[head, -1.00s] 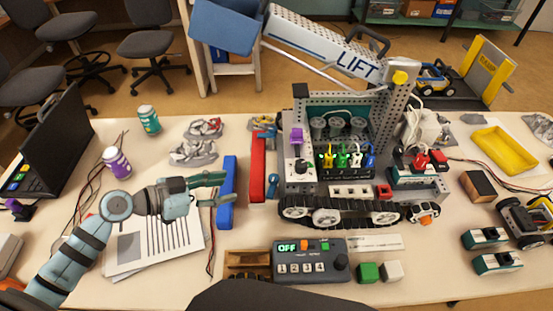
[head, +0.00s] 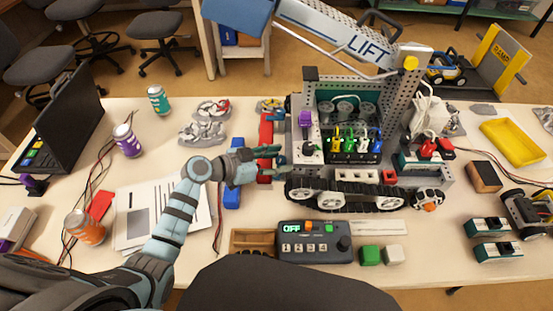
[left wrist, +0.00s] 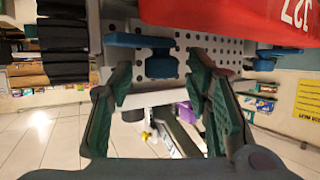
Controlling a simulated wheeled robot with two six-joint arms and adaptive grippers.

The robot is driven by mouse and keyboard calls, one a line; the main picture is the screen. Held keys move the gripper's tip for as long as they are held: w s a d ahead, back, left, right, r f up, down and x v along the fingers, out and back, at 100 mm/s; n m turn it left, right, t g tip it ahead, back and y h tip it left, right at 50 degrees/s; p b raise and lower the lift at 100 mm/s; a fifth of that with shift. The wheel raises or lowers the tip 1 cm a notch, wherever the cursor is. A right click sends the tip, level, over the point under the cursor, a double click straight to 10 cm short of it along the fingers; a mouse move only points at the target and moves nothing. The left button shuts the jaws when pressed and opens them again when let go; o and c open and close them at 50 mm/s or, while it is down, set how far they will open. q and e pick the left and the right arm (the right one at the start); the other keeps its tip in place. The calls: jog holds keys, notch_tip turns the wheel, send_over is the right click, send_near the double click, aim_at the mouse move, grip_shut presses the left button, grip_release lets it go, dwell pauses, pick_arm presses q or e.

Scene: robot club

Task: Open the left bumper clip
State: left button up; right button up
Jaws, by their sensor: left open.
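The robot on the table (head: 345,190), marked LIFT, has a red bumper (head: 265,133) along its left side. In the left wrist view, the red bumper (left wrist: 235,12) crosses the top, in front of a grey perforated plate (left wrist: 225,48). Two blue clips show at the bumper; one clip (left wrist: 161,64) is between my open fingers, the other clip (left wrist: 266,60) is farther right. My left gripper (head: 260,164) is open beside the bumper's near part and partly hides it. In the left wrist view, its fingertips (left wrist: 160,75) stand either side of the first clip; contact is unclear. My right gripper is out of view.
A blue bar (head: 232,194) lies just left of the bumper, partly under my gripper. A control box (head: 313,242) and a wooden tray (head: 252,238) are in front.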

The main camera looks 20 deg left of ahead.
pick_arm(q)
jog(key=shift+c, duration=0.6)
jog(key=shift+w, duration=0.1)
grip_shut()
jog(key=shift+s+d+r+n+t+y+p, duration=0.1)
jog(key=shift+s+r+n+t+y+p, duration=0.05)
jog(key=shift+n+t+y+p, duration=0.35)
jog(key=shift+s+d+r+n+t+y+p, duration=0.1)
jog(key=shift+n+t+y+p, duration=0.3)
jog(key=shift+n+p, duration=0.2)
jog(key=shift+f+n+y+p, duration=0.1)
jog(key=shift+n+y+p, duration=0.2)
jog(key=shift+n+y, duration=0.2)
jog(key=shift+w+f+t, duration=0.1)
jog(key=shift+w+t, duration=0.05)
jog(key=shift+t, duration=0.15)
jog(key=shift+o, duration=0.6)
grip_release()
jog(key=shift+a, duration=0.1)
